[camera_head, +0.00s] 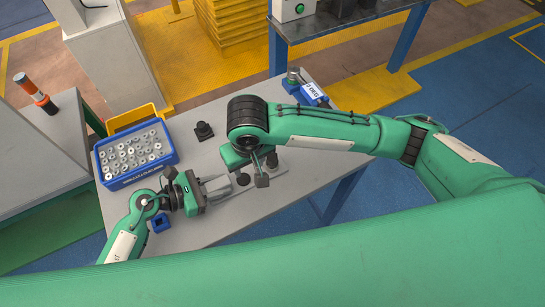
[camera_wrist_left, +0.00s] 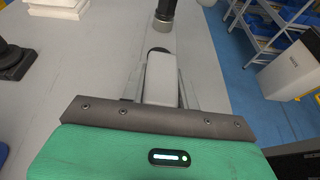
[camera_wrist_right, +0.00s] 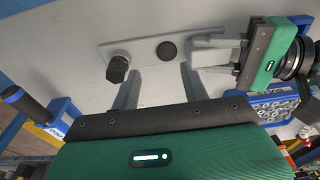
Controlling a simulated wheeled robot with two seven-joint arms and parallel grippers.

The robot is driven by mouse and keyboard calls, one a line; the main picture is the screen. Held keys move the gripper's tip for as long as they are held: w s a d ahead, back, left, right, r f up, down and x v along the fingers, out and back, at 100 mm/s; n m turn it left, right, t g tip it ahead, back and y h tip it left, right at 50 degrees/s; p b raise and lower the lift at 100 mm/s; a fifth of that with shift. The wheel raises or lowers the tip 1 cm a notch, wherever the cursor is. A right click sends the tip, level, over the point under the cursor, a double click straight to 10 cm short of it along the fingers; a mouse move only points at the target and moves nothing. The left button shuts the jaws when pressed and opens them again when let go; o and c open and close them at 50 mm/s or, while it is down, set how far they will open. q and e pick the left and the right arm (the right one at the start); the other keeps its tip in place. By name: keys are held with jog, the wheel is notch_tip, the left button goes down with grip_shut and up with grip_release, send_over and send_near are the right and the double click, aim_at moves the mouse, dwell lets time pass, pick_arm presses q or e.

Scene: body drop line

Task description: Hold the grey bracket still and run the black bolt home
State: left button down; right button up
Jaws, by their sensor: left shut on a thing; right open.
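The grey bracket (camera_head: 217,187) lies on the grey table; in the left wrist view it (camera_wrist_left: 161,78) sits between my left gripper's fingers. My left gripper (camera_head: 209,189) is shut on it. A light plate (camera_wrist_right: 142,52) extends from the bracket. A black bolt (camera_wrist_right: 118,69) stands upright at the plate's far end; how deep it sits cannot be told. A flat black round (camera_wrist_right: 167,50) sits between bolt and bracket. My right gripper (camera_wrist_right: 160,84) is open and empty above the plate, one fingertip close to the bolt in view.
A blue bin (camera_head: 112,184) of small metal parts stands at the table's left. A black stand (camera_head: 203,131) is behind the bracket. A small blue block (camera_head: 160,223) lies near the front. A blue labelled device (camera_head: 313,92) sits at the far right corner.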

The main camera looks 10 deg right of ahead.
notch_tip(320, 180, up, 3)
jog(key=g, duration=0.1)
send_over(271, 156)
jog(key=shift+d+f+h, duration=0.1)
jog(key=shift+d+h, duration=0.05)
jog(key=shift+h, duration=0.15)
jog(key=shift+w+f, duration=0.1)
jog(key=shift+f, duration=4.3)
jog(key=shift+c, duration=0.3)
grip_shut()
jog(key=shift+c, duration=0.2)
grip_release()
jog(key=n, duration=1.2)
